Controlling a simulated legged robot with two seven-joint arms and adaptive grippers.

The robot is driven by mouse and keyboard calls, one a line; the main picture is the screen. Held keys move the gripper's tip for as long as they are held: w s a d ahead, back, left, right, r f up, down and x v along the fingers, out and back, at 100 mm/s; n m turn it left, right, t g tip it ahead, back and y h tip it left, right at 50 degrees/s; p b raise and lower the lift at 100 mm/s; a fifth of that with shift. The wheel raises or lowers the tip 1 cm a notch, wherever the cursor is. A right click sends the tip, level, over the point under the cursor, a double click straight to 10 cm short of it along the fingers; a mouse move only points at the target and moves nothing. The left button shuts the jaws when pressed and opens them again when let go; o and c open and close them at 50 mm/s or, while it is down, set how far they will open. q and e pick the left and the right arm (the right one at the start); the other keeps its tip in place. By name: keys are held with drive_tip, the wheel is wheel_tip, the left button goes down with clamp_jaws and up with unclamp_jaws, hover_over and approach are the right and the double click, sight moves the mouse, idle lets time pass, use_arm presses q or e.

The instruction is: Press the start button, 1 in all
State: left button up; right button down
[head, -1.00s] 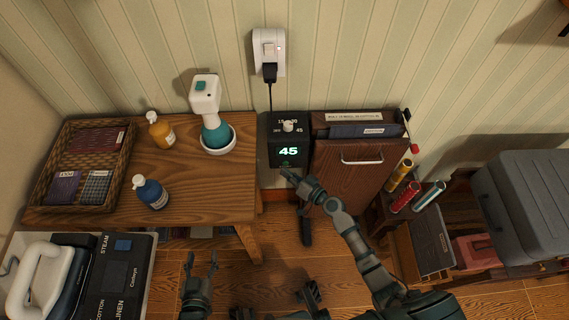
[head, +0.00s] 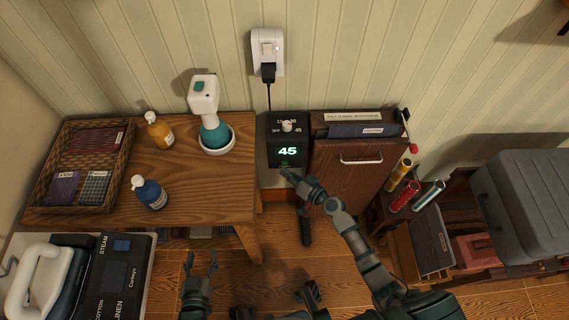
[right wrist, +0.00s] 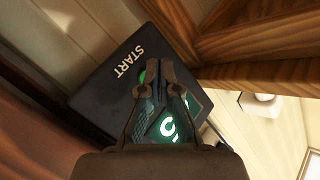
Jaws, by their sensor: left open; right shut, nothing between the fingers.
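The black timer box (head: 287,127) stands between the wooden table and the brown cabinet, with a knob on top and a lit "45" on its front. In the right wrist view its dark face (right wrist: 112,84) carries the word START, with a green start button (right wrist: 146,76) beside it. My right gripper (head: 285,172) is shut and empty, its tips just below the lit display. In the right wrist view the shut fingertips (right wrist: 161,64) overlap the edge of the green button and hide part of it; I cannot tell whether they touch it. My left gripper (head: 201,262) is open and empty above the floor.
A wall outlet (head: 268,52) with a black plug and cord is above the box. The table (head: 185,182) holds bottles and a wicker basket (head: 122,165). The brown cabinet (head: 345,180) stands close on the right of the box. A grey case (head: 535,205) is at far right.

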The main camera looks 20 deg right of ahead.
drive_tip(key=shift+w, duration=0.1)
idle(0.3)
drive_tip(key=shift+w+d, duration=0.1)
drive_tip(key=shift+w, duration=0.2)
drive_tip(key=shift+w+d+r+b, duration=0.1)
drive_tip(key=shift+w+b, duration=0.2)
drive_tip(key=shift+b, duration=0.15)
idle(0.4)
idle(0.4)
drive_tip(key=shift+s+a, duration=0.2)
drive_tip(key=shift+s, duration=0.55)
drive_tip(key=shift+s, duration=0.1)
drive_tip(key=s, duration=0.2)
drive_tip(key=s+a+p, duration=0.1)
drive_tip(key=s, duration=0.1)
drive_tip(key=shift+s+a, duration=0.2)
drive_tip(key=shift+s, duration=0.1)
